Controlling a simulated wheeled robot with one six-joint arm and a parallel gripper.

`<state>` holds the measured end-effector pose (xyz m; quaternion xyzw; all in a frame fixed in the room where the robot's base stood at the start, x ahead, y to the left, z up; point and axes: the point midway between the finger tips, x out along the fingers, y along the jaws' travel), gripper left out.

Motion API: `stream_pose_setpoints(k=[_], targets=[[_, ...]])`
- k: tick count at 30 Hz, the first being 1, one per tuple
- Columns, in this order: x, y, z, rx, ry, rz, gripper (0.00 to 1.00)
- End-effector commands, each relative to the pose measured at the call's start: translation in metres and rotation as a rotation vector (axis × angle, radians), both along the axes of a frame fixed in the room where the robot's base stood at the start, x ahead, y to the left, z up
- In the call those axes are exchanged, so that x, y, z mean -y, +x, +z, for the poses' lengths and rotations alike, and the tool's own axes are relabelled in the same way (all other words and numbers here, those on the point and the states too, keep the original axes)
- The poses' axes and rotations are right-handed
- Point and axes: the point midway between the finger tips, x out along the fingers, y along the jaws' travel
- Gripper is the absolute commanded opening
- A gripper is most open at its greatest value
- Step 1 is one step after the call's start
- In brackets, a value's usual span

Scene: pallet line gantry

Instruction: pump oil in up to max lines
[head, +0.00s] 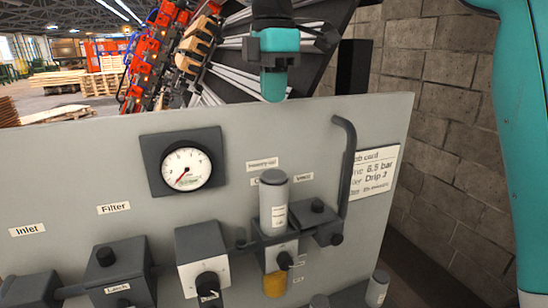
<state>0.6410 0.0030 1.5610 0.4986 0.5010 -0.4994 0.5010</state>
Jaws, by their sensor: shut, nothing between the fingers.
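A lubricator unit (279,256) is mounted on the grey panel, right of the middle. A pale cylinder with a dark top (273,205) stands upright on it. An amber bowl (275,285) shows below it; I cannot make out any max line or a clear oil level. A dark bent bar (346,165) stands at the panel's right, beside a small dark block (317,222). My gripper (273,94) is teal, points down and is shut and empty. It appears above the panel's top edge, apart from the lubricator.
A job card (370,173) hangs at the right. A grey-capped container (377,289) is at the lower right. A block wall (440,110) stands behind.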

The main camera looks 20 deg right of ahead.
Motion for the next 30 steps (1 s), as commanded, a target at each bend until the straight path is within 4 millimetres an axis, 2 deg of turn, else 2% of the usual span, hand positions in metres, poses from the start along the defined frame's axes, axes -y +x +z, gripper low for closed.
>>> stream_pose_setpoints(k=[5,11,30], targets=[[0.001,0.000,-0.006,0.000,0.000,-0.002,0.00],[0.001,0.000,-0.027,0.000,0.001,-0.004,0.00],[0.002,0.000,-0.129,0.001,0.001,-0.005,0.00]])
